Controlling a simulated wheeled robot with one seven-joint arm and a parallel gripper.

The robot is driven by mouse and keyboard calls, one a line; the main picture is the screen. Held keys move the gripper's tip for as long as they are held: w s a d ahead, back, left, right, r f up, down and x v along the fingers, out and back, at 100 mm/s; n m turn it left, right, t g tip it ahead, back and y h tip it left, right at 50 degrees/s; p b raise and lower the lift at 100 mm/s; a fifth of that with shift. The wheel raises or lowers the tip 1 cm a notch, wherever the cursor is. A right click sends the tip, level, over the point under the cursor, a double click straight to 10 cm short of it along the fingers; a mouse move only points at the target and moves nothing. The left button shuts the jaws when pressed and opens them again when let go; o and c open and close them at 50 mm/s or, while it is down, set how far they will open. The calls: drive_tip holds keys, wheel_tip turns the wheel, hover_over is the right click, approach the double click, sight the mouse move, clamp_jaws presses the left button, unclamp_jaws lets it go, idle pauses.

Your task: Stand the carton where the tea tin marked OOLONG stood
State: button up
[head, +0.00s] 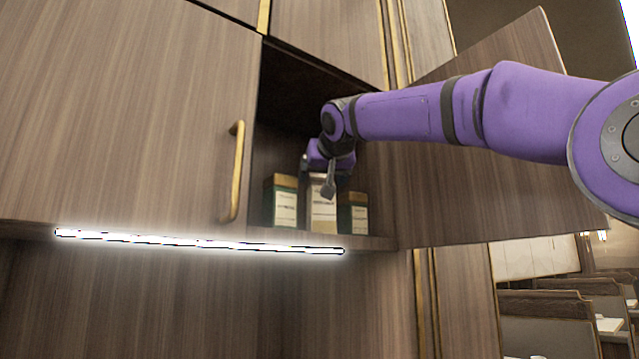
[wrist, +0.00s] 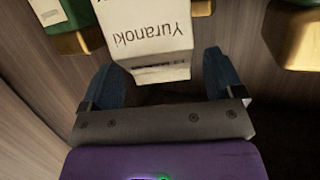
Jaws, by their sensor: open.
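The carton (head: 322,214) is pale and stands on the cabinet shelf between two green tins with gold lids. In the wrist view the carton (wrist: 146,32) shows the word "Yuranoki" and lies between my fingers. My gripper (head: 322,190) is inside the cabinet at the carton's upper part; its open fingers also show in the wrist view (wrist: 165,80), one on each side, with a gap at least on the right. The left tin (head: 281,205) and right tin (head: 354,214) carry pale labels too small to read. I cannot tell which, if either, is OOLONG.
The cabinet's right door (head: 500,190) is swung open behind my arm; the left door (head: 130,110) is shut, with a brass handle (head: 236,172). A bright light strip (head: 200,243) runs under the shelf. The tins leave little room beside the carton.

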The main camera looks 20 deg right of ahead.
drive_tip(key=v, duration=0.9)
drive_tip(key=s+d+f+g, duration=0.2)
drive_tip(key=s+f, duration=0.6)
drive_tip(key=f, duration=0.7)
drive_tip(key=s+d+f+g, duration=0.3)
drive_tip(key=s+f, duration=0.6)
drive_tip(key=f, duration=0.7)
drive_tip(key=s+d+f+n+g+y, duration=0.1)
drive_tip(key=s+f+g, duration=0.3)
drive_tip(key=s+f, duration=0.5)
wheel_tip(320, 180, down, 7)
drive_tip(key=shift+d+r, duration=0.1)
drive_tip(key=shift+d, duration=0.65)
